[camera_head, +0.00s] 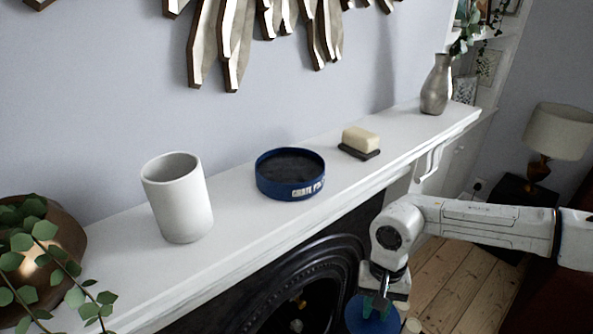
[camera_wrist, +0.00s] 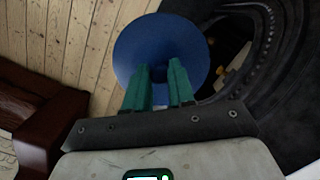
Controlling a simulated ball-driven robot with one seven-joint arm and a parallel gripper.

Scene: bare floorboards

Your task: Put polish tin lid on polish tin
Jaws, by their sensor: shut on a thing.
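The polish tin (camera_head: 289,188) is a round, dark blue, open tin with a dark inside and a pale label on its side. It stands upright on the white mantel shelf. The polish tin lid (camera_head: 362,316) is a blue disc at the bottom of the head view, below and in front of the shelf. In the wrist view the lid (camera_wrist: 160,45) shows as a round blue face beyond my green fingers. My gripper (camera_head: 377,304) is shut on the lid and points down, lower than the shelf and to the right of the tin. The lid's far side is hidden.
On the mantel shelf (camera_head: 240,230), a white cup (camera_head: 178,200) stands left of the tin and a soap bar (camera_head: 360,140) on a dark dish right of it. A metal vase (camera_head: 436,85) stands at the far right end, and a leafy plant (camera_head: 35,255) at the left.

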